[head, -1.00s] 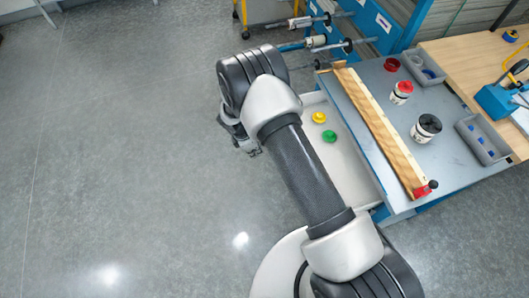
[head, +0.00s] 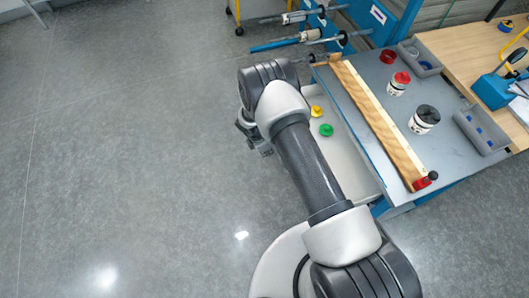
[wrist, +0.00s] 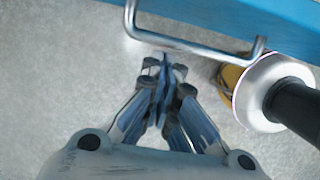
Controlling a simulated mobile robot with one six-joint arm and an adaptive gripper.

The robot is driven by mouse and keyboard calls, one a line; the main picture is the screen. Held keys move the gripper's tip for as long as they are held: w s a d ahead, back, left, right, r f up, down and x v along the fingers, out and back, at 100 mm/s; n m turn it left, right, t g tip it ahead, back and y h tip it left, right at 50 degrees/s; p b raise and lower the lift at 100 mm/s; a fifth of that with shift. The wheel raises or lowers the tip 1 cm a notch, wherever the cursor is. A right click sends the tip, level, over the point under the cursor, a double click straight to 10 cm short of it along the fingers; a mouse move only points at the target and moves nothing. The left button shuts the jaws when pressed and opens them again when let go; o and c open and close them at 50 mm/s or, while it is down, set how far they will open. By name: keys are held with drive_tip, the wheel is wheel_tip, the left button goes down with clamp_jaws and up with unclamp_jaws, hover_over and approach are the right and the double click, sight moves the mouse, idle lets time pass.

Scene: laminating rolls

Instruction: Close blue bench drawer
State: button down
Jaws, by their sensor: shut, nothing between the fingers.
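The blue bench drawer stands open on the left side of the bench; its pale inside (head: 350,170) shows in the head view. A yellow piece (head: 316,111) and a green piece (head: 326,130) lie in it. In the wrist view, its blue front (wrist: 225,14) crosses the top right, with a bent metal handle (wrist: 190,46) on it. My gripper (wrist: 163,62) is shut and empty, its fingertips just below the handle in the picture. I cannot tell whether they touch it. In the head view, my gripper (head: 264,150) is left of the drawer, and my arm covers the drawer's front.
The grey bench top (head: 455,160) holds a long wooden strip (head: 378,120), a red-lidded jar (head: 398,84), a black-lidded jar (head: 424,120) and grey trays (head: 481,132). Rolls on rods (head: 310,36) stick out behind. The floor (head: 120,150) to the left is clear.

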drive_tip(key=w+d+b, duration=0.2)
drive_tip(key=d, duration=0.6)
drive_tip(key=w+d+b, duration=0.2)
drive_tip(key=d, duration=0.6)
drive_tip(key=w+d+b, duration=0.1)
drive_tip(key=w+d, duration=0.1)
drive_tip(key=d, duration=0.6)
drive_tip(key=shift+w+d+f+b, duration=0.1)
drive_tip(key=shift+w+d+b, duration=0.2)
drive_tip(key=shift+b, duration=0.1)
drive_tip(key=shift+w+d, duration=0.15)
drive_tip(key=shift+d, duration=0.6)
drive_tip(key=a, duration=0.1)
drive_tip(key=a+b, duration=0.1)
drive_tip(key=a, duration=0.1)
drive_tip(key=shift+s+a+f, duration=0.15)
drive_tip(key=shift+s+f, duration=0.2)
drive_tip(key=p+v, duration=0.3)
drive_tip(key=v, duration=0.7)
drive_tip(key=shift+s+a, duration=0.2)
drive_tip(key=shift+a, duration=0.25)
drive_tip(key=shift+r, duration=0.1)
